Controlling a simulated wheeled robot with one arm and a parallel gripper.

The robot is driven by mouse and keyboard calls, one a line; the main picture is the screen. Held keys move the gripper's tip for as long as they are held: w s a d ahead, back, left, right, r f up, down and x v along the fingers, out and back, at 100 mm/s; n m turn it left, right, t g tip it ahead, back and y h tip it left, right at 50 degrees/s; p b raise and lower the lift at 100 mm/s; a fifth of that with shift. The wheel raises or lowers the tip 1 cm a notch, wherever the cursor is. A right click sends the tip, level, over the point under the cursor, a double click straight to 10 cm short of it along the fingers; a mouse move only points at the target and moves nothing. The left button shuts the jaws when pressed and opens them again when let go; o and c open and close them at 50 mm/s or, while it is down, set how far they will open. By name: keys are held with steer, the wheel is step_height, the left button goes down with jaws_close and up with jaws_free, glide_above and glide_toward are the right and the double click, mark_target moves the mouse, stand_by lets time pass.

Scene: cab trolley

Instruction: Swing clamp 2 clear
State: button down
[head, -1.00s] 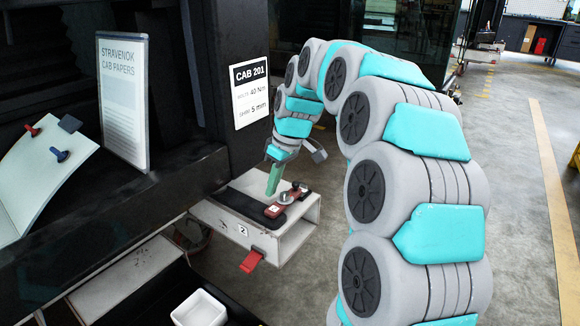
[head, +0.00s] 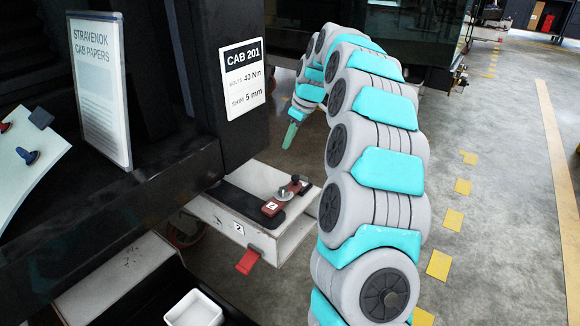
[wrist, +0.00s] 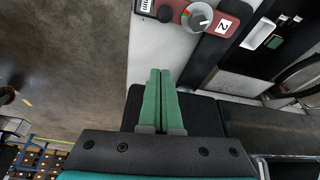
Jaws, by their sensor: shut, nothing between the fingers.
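Clamp 2 is a red bar (head: 271,208) with a round grey knob, lying on the black strip on top of a white box-shaped beam (head: 215,216). The beam's front carries a small "2" label. In the wrist view the red bar (wrist: 208,30) shows at the top with a "2" label at its right end and its knob beside it. My gripper (head: 290,135) has green fingers and is up behind the clamp, apart from it. In the wrist view the fingers (wrist: 161,72) are together with nothing between them.
A red tab (head: 247,262) hangs at the beam's front end. A white cup (head: 195,308) stands at the bottom. The dark post with the CAB 201 sign (head: 242,77) and the framed paper sheet (head: 100,85) are at left. Open floor lies to the right.

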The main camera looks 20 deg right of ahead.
glide_above(290, 183)
steer(key=w+a, duration=0.3)
step_height(290, 183, down, 10)
steer(key=shift+d+r+p, duration=0.1)
steer(key=shift+d+p, duration=0.05)
steer(key=shift+p, duration=0.2)
steer(key=shift+s+d, duration=0.85)
steer(key=shift+d, duration=0.2)
steer(key=shift+s+d, duration=0.35)
steer(key=shift+s, duration=0.2)
